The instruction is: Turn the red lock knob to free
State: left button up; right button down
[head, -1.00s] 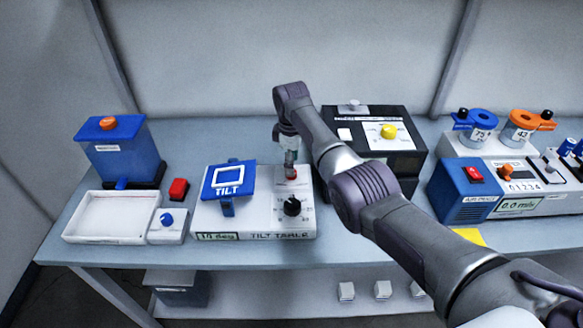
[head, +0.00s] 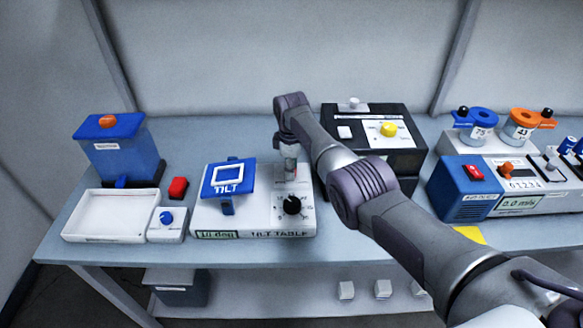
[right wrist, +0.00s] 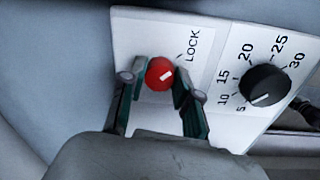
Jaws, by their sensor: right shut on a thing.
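The red lock knob (right wrist: 159,73) sits on the white tilt table base (head: 262,222), beside the printed word LOCK (right wrist: 192,45). Its white mark slants up and to the right, roughly toward that word. My right gripper (right wrist: 158,84) is shut on the knob, one finger on each side. In the head view my right gripper (head: 290,168) comes down on the back right part of the base and hides the knob. A black dial (head: 292,205) with numbers is in front of the gripper. The blue TILT plate (head: 228,180) is to its left. My left gripper is not in view.
A black box with a yellow knob (head: 389,129) stands close behind my right arm. A red block (head: 178,188), a small blue-knob box (head: 167,224) and a white tray (head: 92,216) are to the left. A blue device (head: 463,190) stands to the right.

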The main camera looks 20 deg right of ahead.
jog(key=shift+m, duration=0.4)
jog(key=m, duration=0.2)
jog(key=shift+m, duration=0.4)
jog(key=m, duration=0.4)
jog(key=shift+f+m, duration=0.1)
jog(key=shift+m, duration=0.2)
jog(key=m+b, duration=0.1)
jog(key=m, duration=0.3)
jog(key=shift+a+b, duration=0.1)
jog(key=shift+b, duration=0.2)
jog(key=m+b, duration=0.1)
jog(key=m, duration=0.4)
jog(key=shift+g, duration=0.3)
jog(key=shift+m, duration=0.5)
